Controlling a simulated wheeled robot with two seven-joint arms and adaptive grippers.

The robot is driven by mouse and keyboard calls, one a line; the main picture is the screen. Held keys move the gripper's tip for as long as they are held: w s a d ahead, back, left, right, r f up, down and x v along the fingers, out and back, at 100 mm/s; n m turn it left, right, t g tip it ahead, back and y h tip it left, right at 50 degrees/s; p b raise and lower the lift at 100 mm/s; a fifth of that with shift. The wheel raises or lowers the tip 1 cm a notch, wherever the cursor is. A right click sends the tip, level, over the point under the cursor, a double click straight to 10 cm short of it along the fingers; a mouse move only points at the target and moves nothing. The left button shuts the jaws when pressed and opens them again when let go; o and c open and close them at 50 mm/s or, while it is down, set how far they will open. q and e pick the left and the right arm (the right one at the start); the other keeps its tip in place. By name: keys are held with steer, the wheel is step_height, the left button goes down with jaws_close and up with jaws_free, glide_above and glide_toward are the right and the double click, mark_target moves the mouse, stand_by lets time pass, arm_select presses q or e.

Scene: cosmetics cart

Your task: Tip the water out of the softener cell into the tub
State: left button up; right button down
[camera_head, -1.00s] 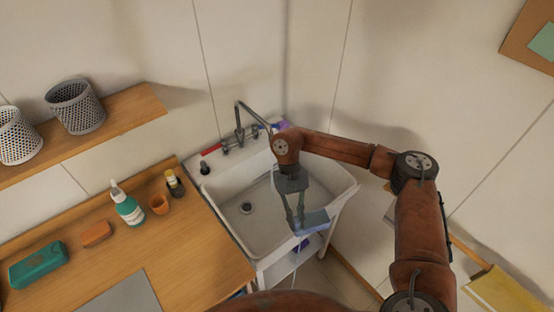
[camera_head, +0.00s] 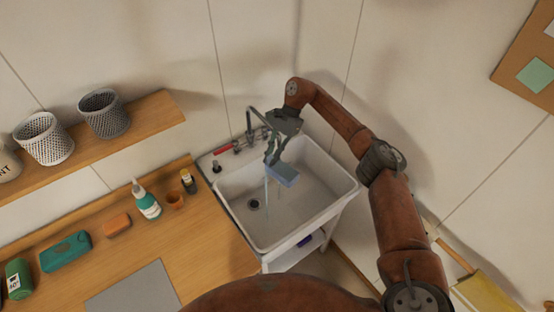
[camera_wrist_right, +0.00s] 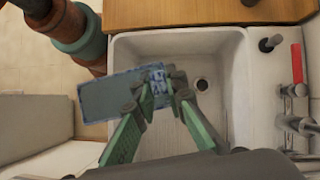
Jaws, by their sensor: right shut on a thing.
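The softener cell (camera_head: 284,175) is a small pale-blue box held over the white tub (camera_head: 330,192). My right gripper (camera_head: 273,154) is shut on one end of it. In the right wrist view the cell (camera_wrist_right: 106,97) looks blue-grey and sticks out to the left of the fingertips (camera_wrist_right: 160,88), above the tub's left part. A thin pale-blue streak runs down into the tub below the gripper and cell. I cannot tell whether it comes from the cell or the tap. The tub's drain (camera_head: 254,204) is clear. My left gripper is not in view.
A curved tap (camera_head: 249,130) stands at the tub's back, close to my right gripper. A red-handled item (camera_head: 224,148) lies on the back ledge.

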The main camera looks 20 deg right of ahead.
steer(key=w+r+m+t+y+p, duration=0.1)
steer(key=w+r+m+t+p, duration=0.1)
steer(key=w+r+m, duration=0.1)
steer(key=shift+w+m+p, duration=0.35)
steer(key=shift+w+m, duration=0.25)
steer(key=shift+w, duration=0.6)
steer(key=shift+s+r+p, duration=0.15)
steer(key=shift+s+p, duration=0.05)
steer(key=shift+p, duration=0.25)
steer(key=shift+s+d+r+t+p, duration=0.1)
steer(key=shift+s+t+p, duration=0.15)
steer(key=shift+t+p, duration=0.25)
steer(key=shift+s+d+n+t+p, duration=0.15)
steer(key=shift+s+n+t+p, duration=0.35)
steer(key=shift+s+t+p, duration=0.55)
steer(key=shift+s+d+r+n+t+y+p, duration=0.15)
steer(key=shift+s+n+t+y+p, duration=0.15)
steer(key=shift+s+t+p, duration=0.5)
steer(key=shift+s+d+r+n+t+y+p, duration=0.15)
steer(key=shift+s+t+y+p, duration=0.35)
steer(key=shift+p, duration=0.5)
stand_by(0.6)
steer(key=shift+s+n+t, duration=0.25)
steer(key=shift+t, duration=0.2)
